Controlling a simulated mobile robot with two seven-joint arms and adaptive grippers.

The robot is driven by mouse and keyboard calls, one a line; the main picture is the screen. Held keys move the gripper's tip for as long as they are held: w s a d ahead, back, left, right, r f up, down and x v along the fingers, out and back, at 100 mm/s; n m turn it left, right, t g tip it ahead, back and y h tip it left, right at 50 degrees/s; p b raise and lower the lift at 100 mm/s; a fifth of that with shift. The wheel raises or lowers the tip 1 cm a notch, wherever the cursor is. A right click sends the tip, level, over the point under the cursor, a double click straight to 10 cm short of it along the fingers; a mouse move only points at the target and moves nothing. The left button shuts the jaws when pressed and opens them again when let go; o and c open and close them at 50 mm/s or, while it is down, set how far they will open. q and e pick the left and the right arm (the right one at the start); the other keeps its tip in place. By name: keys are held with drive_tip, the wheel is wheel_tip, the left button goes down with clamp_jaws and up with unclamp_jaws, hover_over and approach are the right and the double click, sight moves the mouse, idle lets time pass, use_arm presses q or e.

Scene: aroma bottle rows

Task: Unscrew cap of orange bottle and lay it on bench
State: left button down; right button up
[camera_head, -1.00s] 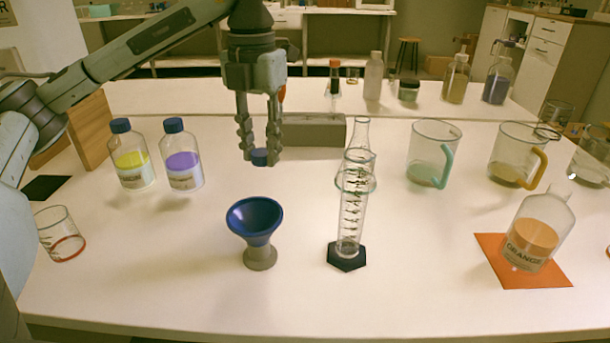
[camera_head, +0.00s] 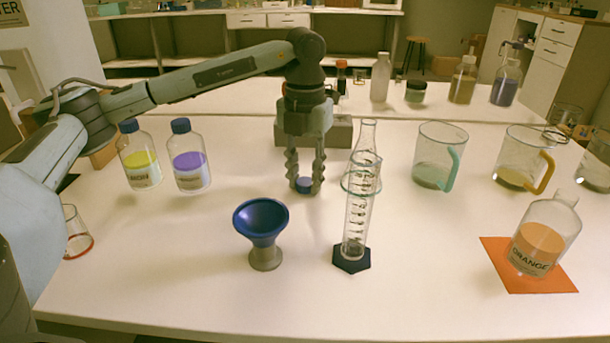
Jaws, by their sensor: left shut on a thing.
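The orange bottle (camera_head: 541,238) stands uncapped on an orange mat (camera_head: 500,262) at the right of the bench (camera_head: 430,300). It is clear glass with orange liquid and an open neck. My left gripper (camera_head: 304,186) is shut on a small dark blue cap (camera_head: 304,185), held between its fingertips near the middle of the bench, behind the funnel and left of the measuring cylinder. I cannot tell whether the cap touches the bench top. My right gripper is not in view.
A blue funnel (camera_head: 262,222) on a grey stand and a tall glass cylinder (camera_head: 357,215) stand in front of the gripper. Two blue-capped bottles, yellow (camera_head: 140,160) and purple (camera_head: 189,163), are at left. A grey block (camera_head: 342,131) is behind. Two handled beakers stand at right.

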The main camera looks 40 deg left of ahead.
sight(305, 181)
use_arm(q)
drive_tip(key=shift+f, duration=0.2)
drive_tip(key=c, duration=1.2)
unclamp_jaws()
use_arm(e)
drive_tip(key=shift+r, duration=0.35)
use_arm(q)
drive_tip(key=shift+r, duration=0.1)
wheel_tip(305, 181, up, 12)
drive_tip(key=shift+r+p, duration=0.1)
drive_tip(key=shift+p, duration=0.45)
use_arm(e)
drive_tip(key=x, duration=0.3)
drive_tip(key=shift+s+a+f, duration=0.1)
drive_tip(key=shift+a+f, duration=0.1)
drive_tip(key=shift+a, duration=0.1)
use_arm(q)
drive_tip(key=shift+s, duration=0.1)
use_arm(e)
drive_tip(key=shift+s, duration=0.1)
